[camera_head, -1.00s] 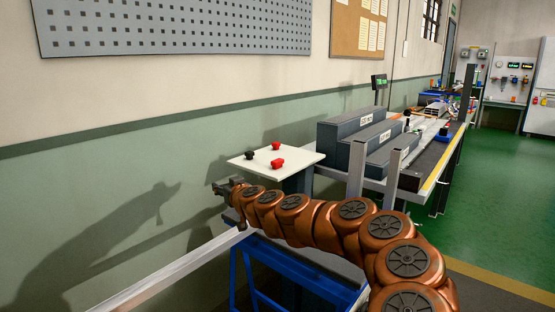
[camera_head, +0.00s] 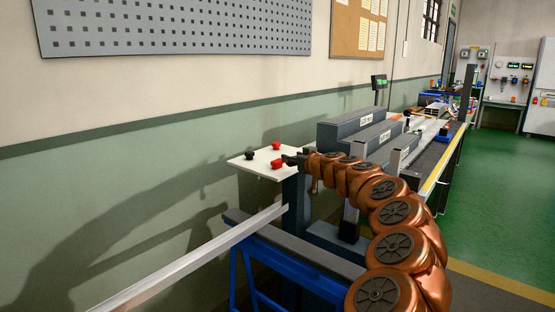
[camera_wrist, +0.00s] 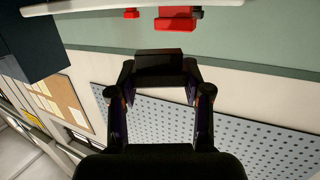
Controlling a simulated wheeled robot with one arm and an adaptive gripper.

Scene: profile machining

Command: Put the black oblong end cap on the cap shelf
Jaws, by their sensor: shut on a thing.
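The cap shelf (camera_head: 263,154) is a small white plate on a dark post beside the wall. My gripper (camera_head: 290,159) is at its right edge in the head view, close to the nearer red cap. In the wrist view my gripper (camera_wrist: 159,72) is shut on the black oblong end cap (camera_wrist: 159,58), a dark block across the fingertips. In that view the held cap is apart from the shelf edge (camera_wrist: 90,6). The head view does not show the held cap clearly against the dark fingers.
Two red caps (camera_head: 277,164) (camera_head: 276,145) and a black cap (camera_head: 249,155) stand on the shelf. Grey labelled blocks (camera_head: 350,128) stand to the right. A long metal profile (camera_head: 200,258) lies on a blue stand (camera_head: 300,266) below. A pegboard (camera_head: 180,25) hangs on the wall.

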